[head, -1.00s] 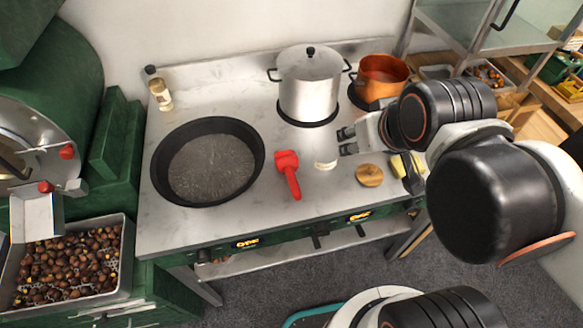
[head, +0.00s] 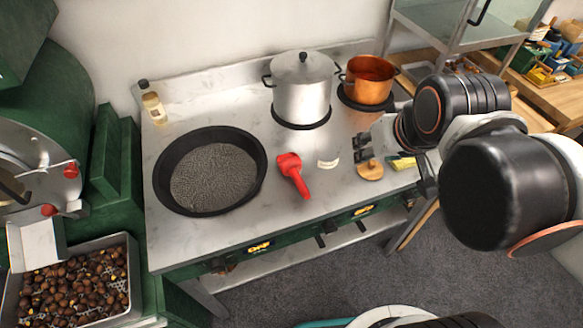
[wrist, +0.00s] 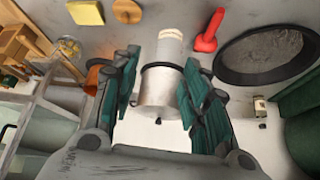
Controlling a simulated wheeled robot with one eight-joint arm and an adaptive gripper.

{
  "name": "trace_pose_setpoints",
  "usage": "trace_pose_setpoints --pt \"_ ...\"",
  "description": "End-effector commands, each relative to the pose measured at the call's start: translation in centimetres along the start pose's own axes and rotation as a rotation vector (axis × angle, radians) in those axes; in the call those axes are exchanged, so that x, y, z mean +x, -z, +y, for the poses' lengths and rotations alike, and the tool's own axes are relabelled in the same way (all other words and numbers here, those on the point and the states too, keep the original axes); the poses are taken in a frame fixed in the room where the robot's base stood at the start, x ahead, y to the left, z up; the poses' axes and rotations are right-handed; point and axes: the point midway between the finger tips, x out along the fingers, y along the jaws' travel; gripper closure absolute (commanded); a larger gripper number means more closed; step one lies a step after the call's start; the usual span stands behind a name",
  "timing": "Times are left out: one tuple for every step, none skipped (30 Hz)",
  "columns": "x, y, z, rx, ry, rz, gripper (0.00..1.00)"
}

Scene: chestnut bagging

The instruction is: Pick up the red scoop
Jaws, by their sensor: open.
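The red scoop (head: 292,174) lies on the steel counter, right of the black pan, with its handle toward the counter's front edge. It also shows in the wrist view (wrist: 208,31), above and right of my gripper's fingers. My gripper (head: 362,148) is to the right of the scoop in the head view, apart from it. In the wrist view the two green-padded fingers of my gripper (wrist: 160,92) are spread with nothing held between them. The steel pot shows beyond the gap.
A wide black pan (head: 163,184) is left of the scoop. A lidded steel pot (head: 302,90) and a copper pot (head: 368,82) stand at the back. A wooden disc (head: 370,171), a yellow sponge (head: 402,163) and a small white item (head: 328,163) lie to the right. Bare counter surrounds the scoop.

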Motion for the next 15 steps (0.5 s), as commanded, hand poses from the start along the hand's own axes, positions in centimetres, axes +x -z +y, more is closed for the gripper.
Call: trace_pose_setpoints --pt "0.1 0.5 -0.2 -0.004 0.003 -0.011 0.58" --pt "0.2 0.6 -0.3 -0.007 0.004 -0.017 0.58" --pt "0.3 0.9 -0.5 -0.010 0.006 -0.028 0.58" --pt "0.5 1.1 -0.6 -0.013 0.008 -0.037 0.58" --pt "0.6 1.3 -0.7 -0.016 0.010 -0.045 0.58" --pt "0.8 1.6 -0.9 -0.020 0.012 -0.058 0.58" --pt "1.0 1.9 -1.1 -0.024 0.014 -0.069 0.58" --pt "1.2 2.2 -1.2 -0.027 0.016 -0.080 0.58" --pt "1.5 2.6 -1.5 -0.033 0.019 -0.098 0.58" --pt "1.8 3.0 -1.8 -0.038 0.022 -0.112 0.58" --pt "2.1 3.4 -2.0 -0.044 0.024 -0.127 0.58" --pt "2.6 3.9 -2.4 -0.051 0.028 -0.149 0.58" --pt "3.0 4.2 -2.7 -0.057 0.030 -0.166 0.58" --pt "3.4 4.5 -3.0 -0.062 0.032 -0.181 0.58" --pt "3.9 4.9 -3.4 -0.070 0.035 -0.204 0.58"
